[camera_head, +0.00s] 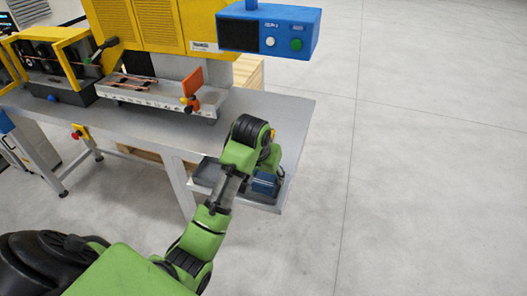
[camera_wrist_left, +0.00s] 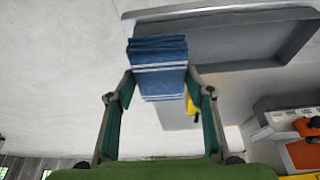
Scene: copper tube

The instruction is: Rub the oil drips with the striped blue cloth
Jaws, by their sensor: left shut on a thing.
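The striped blue cloth (camera_wrist_left: 158,62) is folded into a block with pale stripes. My left gripper (camera_wrist_left: 160,85) is shut on it, one finger at each side. In the head view the cloth (camera_head: 265,184) shows below my left wrist, at the near right corner of the grey table, over or beside a shallow dark tray (camera_head: 206,172). Whether the cloth touches the tray or table cannot be told. The tray also shows behind the cloth in the wrist view (camera_wrist_left: 240,42). I cannot make out any oil drips; my arm hides part of the tray area. My right gripper is not in view.
The grey table (camera_head: 262,108) carries a yellow machine (camera_head: 160,25) with a metal bed (camera_head: 150,94) and orange clamp (camera_head: 192,83). A blue control box (camera_head: 268,32) overhangs the table's back right. The floor to the right is clear.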

